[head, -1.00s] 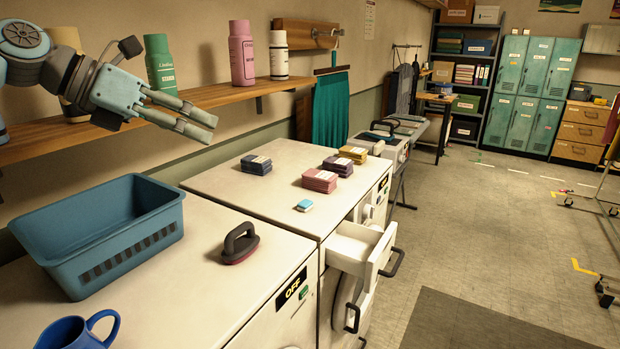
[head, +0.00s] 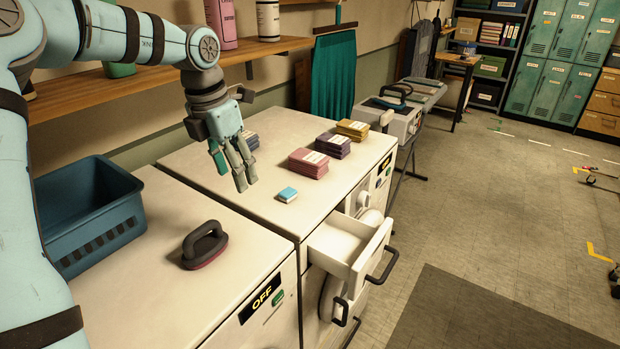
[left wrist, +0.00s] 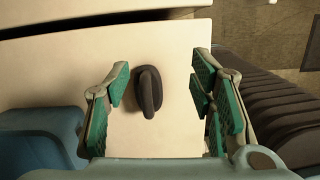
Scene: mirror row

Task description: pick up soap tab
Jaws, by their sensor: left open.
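The soap tab, a small blue and white block (head: 287,194), lies flat on the far white machine top (head: 225,205), near its front edge. My left gripper (head: 234,174) hangs over that top, pointing down, to the left of the tab and apart from it. Its fingers are spread and empty. In the left wrist view the green-padded fingers (left wrist: 158,105) stand wide apart, with the dark-handled brush (left wrist: 148,92) showing between them on the surface beyond. I cannot make out the tab in the left wrist view. My right gripper is not in view.
Pink (head: 309,162), purple (head: 333,145) and yellow (head: 352,130) stacks stand behind the tab; a dark blue stack (head: 250,140) is partly hidden by my gripper. A brush (head: 204,246) and blue basket (head: 88,222) occupy the near top. A drawer (head: 352,248) is open in front.

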